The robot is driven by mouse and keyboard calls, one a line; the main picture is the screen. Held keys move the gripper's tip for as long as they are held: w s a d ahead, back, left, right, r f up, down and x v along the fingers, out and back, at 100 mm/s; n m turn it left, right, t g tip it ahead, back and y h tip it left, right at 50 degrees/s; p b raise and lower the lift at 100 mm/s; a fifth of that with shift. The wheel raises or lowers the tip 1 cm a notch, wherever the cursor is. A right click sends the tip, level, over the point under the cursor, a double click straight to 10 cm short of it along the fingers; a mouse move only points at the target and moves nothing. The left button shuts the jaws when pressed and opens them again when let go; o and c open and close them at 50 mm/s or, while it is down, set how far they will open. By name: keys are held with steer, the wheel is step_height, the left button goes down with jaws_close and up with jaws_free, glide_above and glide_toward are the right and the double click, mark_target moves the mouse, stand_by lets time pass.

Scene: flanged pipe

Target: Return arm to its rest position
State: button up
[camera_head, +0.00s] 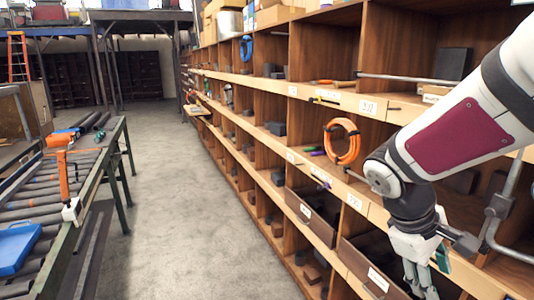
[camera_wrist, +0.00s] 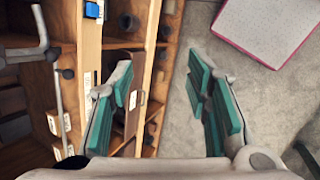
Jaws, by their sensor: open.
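My gripper (camera_head: 422,280) hangs low at the right of the head view, in front of the wooden shelves, at the end of my white arm with its maroon panel. In the wrist view my gripper (camera_wrist: 163,110) shows two green-padded fingers spread wide apart. Nothing is between them but the shelf front and grey floor behind. The gripper is open and empty. In the head view its fingertips reach the bottom edge and are partly cut off.
Wooden shelves (camera_head: 288,182) with bins and an orange cable coil (camera_head: 342,141) line the right side, close to my arm. Grey pipes (camera_head: 497,210) stand at the far right. A roller table (camera_head: 40,190) stands left. The floor (camera_head: 170,200) between is clear.

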steer(key=s+a+r+m+t+y, duration=0.2)
steer(key=s+a+r+t+y, duration=0.1)
steer(key=a, duration=0.3)
steer(key=s+a+r+m+t+y, duration=0.2)
steer(key=s+a+r+m+t, duration=0.1)
steer(key=a+r, duration=0.2)
steer(key=shift+s+a+y+b, duration=0.35)
steer(key=shift+a+y+b, duration=0.05)
steer(key=shift+a, duration=0.6)
steer(key=shift+r, duration=0.1)
stand_by(0.5)
